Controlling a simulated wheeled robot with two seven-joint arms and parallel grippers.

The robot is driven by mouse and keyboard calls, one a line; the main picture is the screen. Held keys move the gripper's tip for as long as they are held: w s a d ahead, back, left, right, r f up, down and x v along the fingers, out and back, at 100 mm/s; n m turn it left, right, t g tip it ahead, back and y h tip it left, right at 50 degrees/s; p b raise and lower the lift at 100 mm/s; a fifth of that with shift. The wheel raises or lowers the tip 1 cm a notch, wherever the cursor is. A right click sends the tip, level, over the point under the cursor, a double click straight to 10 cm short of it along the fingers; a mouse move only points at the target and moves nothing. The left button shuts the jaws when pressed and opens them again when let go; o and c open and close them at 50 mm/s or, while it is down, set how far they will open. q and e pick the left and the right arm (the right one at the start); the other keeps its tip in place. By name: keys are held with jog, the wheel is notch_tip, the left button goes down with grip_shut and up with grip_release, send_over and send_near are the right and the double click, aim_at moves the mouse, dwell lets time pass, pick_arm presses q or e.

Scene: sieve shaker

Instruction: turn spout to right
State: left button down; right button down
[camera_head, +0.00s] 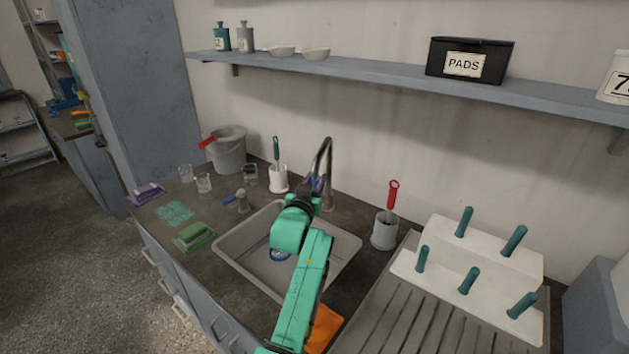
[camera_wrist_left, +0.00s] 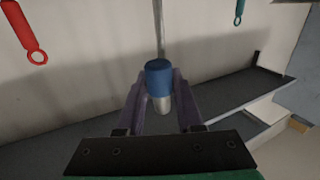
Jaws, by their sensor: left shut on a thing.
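The metal spout (camera_head: 328,148) is a tall gooseneck tube rising behind the sink (camera_head: 345,262). Its blue-collared end (camera_wrist_left: 158,78) shows in the left wrist view, with a short metal tip beyond the collar. My left gripper (camera_head: 317,184) is above the back of the sink, at the spout's hanging end. In the left wrist view its two purple fingers (camera_wrist_left: 158,85) sit on either side of the blue collar, shut on it. My own teal arm hides part of the sink and much of the gripper in the head view. My right gripper is not in view.
A grey cup with a red-handled brush (camera_head: 384,232) stands right of the sink. A white rack (camera_head: 440,270) with several teal handles stands farther right.

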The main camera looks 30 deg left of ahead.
pick_arm(q)
jog(key=c, duration=0.5)
grip_release()
jog(key=shift+c, duration=0.2)
jog(key=s+d+b, duration=0.2)
jog(key=s, duration=0.9)
jog(key=shift+s+d, duration=0.2)
jog(key=shift+s, duration=0.2)
jog(key=shift+c, duration=0.3)
